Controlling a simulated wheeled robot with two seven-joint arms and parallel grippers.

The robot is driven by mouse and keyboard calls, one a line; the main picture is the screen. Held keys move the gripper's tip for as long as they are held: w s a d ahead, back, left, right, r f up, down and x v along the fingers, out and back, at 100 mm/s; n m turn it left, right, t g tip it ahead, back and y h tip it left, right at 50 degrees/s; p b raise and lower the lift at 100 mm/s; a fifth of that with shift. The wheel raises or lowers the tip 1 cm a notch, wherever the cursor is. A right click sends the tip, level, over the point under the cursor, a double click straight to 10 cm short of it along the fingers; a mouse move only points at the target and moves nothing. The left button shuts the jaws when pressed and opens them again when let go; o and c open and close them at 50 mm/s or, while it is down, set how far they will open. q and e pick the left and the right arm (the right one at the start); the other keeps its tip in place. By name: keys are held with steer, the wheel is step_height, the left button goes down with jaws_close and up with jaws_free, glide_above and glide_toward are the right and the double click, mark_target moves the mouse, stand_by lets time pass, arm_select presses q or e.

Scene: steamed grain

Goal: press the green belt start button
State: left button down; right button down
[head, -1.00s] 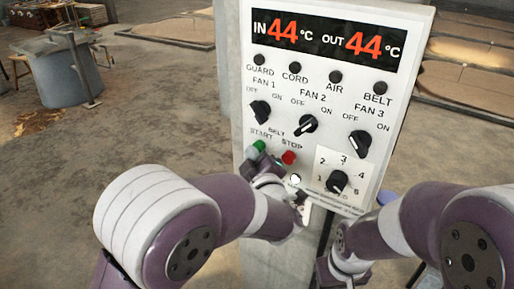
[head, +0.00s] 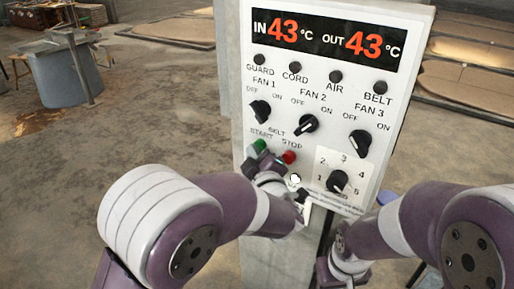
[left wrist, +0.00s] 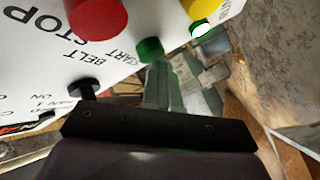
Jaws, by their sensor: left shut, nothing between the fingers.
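The green belt start button (head: 258,146) sits at the lower left of the white control panel (head: 400,50). The red stop button (head: 289,157) is just right of it. My left gripper (head: 264,163) is shut and empty, just below the green button in the head view. In the left wrist view, the shut fingertips (left wrist: 160,72) are close to the green button (left wrist: 150,49); I cannot tell whether they touch it. The red button (left wrist: 95,18) shows at upper left there. My right arm reaches in from the right, but its gripper does not show.
The panel has three fan knobs (head: 306,124), a numbered dial (head: 337,181) and dark lamps, including the belt lamp (head: 380,88). The display (head: 325,38) reads IN 43 and OUT 43. A grey tub (head: 65,75) stands at far left on open concrete floor.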

arm_select(q)
steer(key=shift+s+a+b, duration=0.3)
steer(key=shift+s+a, duration=0.15)
steer(key=shift+s, duration=0.2)
steer(key=s+a, duration=0.1)
steer(key=s, duration=0.1)
steer(key=s+a+b, duration=0.1)
steer(key=s+a, duration=0.1)
steer(key=shift+b, duration=0.3)
stand_by(0.4)
